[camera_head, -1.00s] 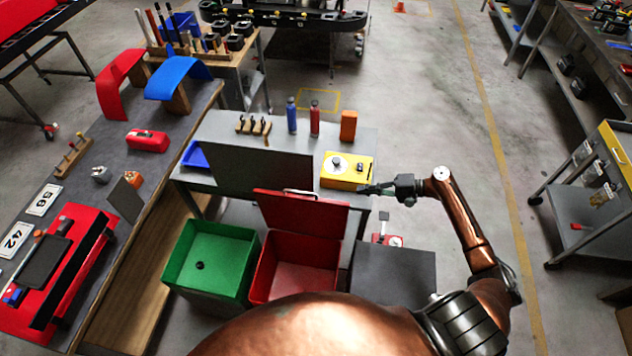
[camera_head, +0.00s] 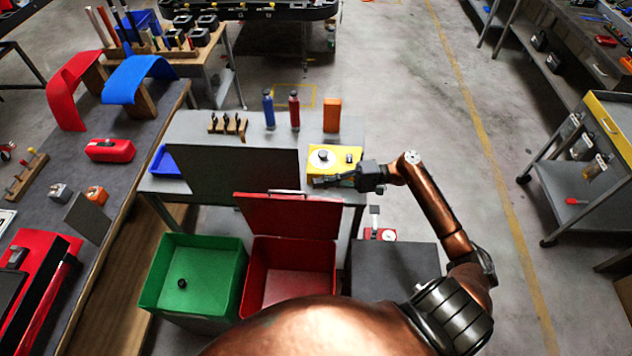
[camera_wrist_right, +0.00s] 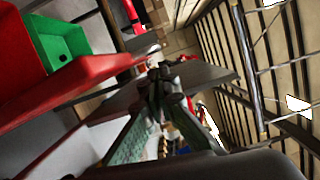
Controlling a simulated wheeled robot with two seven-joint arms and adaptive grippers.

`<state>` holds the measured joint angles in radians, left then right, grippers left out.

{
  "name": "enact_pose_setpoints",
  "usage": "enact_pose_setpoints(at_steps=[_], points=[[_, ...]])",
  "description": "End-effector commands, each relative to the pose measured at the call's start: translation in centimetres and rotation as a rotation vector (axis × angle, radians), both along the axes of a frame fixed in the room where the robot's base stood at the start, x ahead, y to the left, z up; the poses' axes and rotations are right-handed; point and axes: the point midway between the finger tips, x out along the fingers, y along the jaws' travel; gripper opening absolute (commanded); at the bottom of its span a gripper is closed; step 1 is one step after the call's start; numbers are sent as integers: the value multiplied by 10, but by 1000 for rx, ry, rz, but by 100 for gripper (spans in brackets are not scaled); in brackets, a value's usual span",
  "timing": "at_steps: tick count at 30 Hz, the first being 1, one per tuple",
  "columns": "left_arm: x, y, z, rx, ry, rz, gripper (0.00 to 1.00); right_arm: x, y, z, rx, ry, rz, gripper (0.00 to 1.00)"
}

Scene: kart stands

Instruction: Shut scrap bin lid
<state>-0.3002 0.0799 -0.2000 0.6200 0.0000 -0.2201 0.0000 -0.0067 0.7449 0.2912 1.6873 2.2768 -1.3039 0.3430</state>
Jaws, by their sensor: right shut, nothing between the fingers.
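The red bin (camera_head: 290,275) stands in front of the grey bench. Its red lid (camera_head: 290,217) is raised, leaning back toward the bench, with a metal handle (camera_head: 287,191) along its top edge. The bin is open and looks empty, its near part hidden by my body. My right gripper (camera_head: 320,182) is shut and empty. It reaches in from the right, above and near the lid's upper right corner, in front of the yellow box. In the right wrist view the red lid (camera_wrist_right: 75,85) lies left of the fingers (camera_wrist_right: 150,115); contact cannot be told. My left gripper is out of view.
A green bin (camera_head: 190,270) holding a small black object stands left of the red bin. A dark grey box (camera_head: 393,275) stands to its right. The bench (camera_head: 190,128) carries bottles, a yellow box (camera_head: 345,157) and an orange block (camera_head: 332,115). Open floor lies further right.

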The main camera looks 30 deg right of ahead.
Motion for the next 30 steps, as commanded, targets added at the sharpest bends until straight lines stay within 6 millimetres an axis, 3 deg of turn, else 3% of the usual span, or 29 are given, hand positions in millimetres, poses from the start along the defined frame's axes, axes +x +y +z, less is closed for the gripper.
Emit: enact_pose_setpoints(at_steps=[6, 12, 30], points=[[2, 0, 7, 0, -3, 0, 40, 16, 38, 3, 1, -1, 3, 0], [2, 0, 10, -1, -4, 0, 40, 27, 62, 3, 0, 0, 3, 0], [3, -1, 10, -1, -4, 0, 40, 32, 76, 2, -6, -8, 10, 0]])
